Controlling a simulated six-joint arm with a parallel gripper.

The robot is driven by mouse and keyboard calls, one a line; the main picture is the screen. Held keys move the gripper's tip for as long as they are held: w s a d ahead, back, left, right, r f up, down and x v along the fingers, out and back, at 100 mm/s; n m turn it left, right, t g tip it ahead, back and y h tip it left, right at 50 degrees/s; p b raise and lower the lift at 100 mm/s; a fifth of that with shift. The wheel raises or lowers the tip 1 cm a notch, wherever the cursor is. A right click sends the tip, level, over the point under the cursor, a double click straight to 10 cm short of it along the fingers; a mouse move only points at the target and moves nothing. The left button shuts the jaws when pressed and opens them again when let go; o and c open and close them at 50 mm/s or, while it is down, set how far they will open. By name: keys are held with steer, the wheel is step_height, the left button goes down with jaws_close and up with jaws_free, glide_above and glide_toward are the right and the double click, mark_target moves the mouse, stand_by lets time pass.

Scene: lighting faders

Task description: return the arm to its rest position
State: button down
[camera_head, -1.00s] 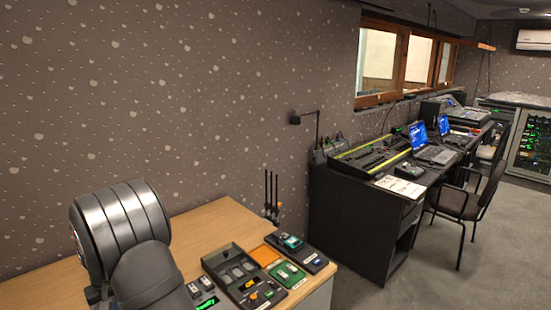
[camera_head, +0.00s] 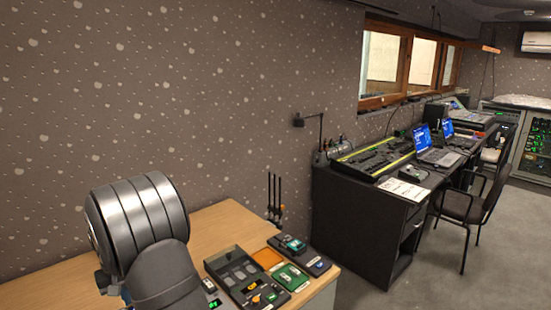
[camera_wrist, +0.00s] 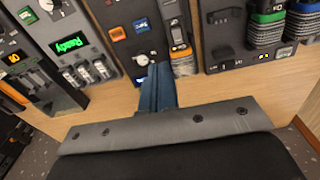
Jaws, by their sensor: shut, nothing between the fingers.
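My gripper (camera_wrist: 157,88) shows in the wrist view as two blue-grey fingers pressed together, empty. Its tips are in front of the lower edge of a dark control panel (camera_wrist: 125,48) with an orange button, a blue button, a round knob and an orange-capped slider. I cannot tell how far the tips are from the panel. In the head view my grey arm (camera_head: 137,220) stands over the wooden desk at the lower left, and the gripper itself is out of sight there.
A unit with a green "Ready" display (camera_wrist: 68,46) lies left in the wrist view; a black fader unit (camera_wrist: 228,40) lies right. In the head view, the wooden desk (camera_head: 215,228) has bare room behind the panels.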

steer(key=w+d+r+m+t, duration=0.1)
steer(key=w+d+r, duration=0.2)
steer(key=d, duration=0.5)
steer(key=w+d+r+m+t, duration=0.1)
steer(key=w+d+r+m, duration=0.1)
steer(key=w+d+r, duration=0.2)
steer(key=w+d+r+m+t, duration=0.1)
steer(key=w+d+r, duration=0.3)
steer(key=d, duration=0.8)
steer(key=w, duration=0.2)
steer(key=shift+w+d+r+m+h, duration=0.25)
steer(key=shift+w+m+h, duration=0.05)
steer(key=shift+w, duration=0.1)
steer(key=shift+a, duration=0.1)
steer(key=s+a+f+n+y, duration=0.1)
steer(key=s+a+f+n, duration=0.1)
steer(key=s+a, duration=0.6)
steer(key=s+a+f+n+g+y, duration=0.1)
steer(key=s+a+f+n, duration=0.2)
steer(key=s+a, duration=0.6)
steer(key=a+f, duration=0.2)
steer(key=a, duration=0.5)
steer(key=shift+s+a, duration=0.25)
steer(key=shift+a, duration=0.05)
